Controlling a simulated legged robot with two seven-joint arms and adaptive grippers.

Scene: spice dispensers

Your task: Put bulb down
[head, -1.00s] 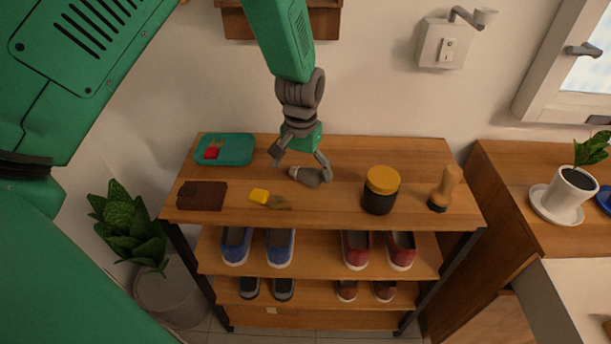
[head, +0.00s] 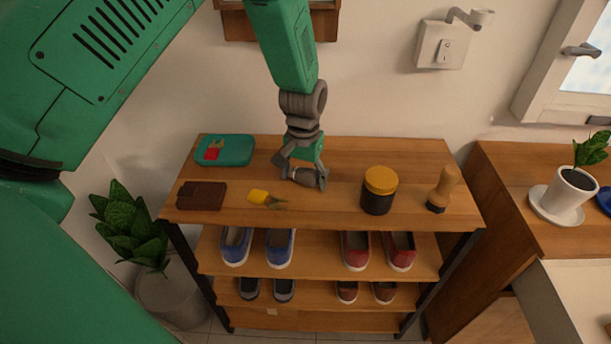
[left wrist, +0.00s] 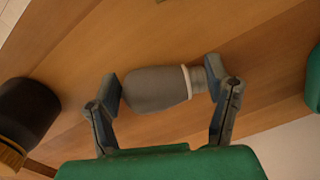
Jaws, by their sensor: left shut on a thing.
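The grey bulb (head: 307,178) lies on its side at the top of the wooden shelf unit, in my left gripper (head: 303,176). In the left wrist view the bulb (left wrist: 160,88) lies lengthwise between the two fingers of the left gripper (left wrist: 165,88), its wide end at the left finger and its narrow neck with a pale ring at the right finger. The gripper is shut on it. The bulb is at or just above the wooden top; I cannot tell if it touches. My right gripper is not in view.
A teal tray (head: 238,151), brown wallet (head: 201,195), yellow-handled brush (head: 262,197), dark jar with yellow lid (head: 378,192) and wooden stamp (head: 443,190) stand around on the top (head: 335,212). Shoes fill the lower shelves. A potted plant (head: 124,228) is at left.

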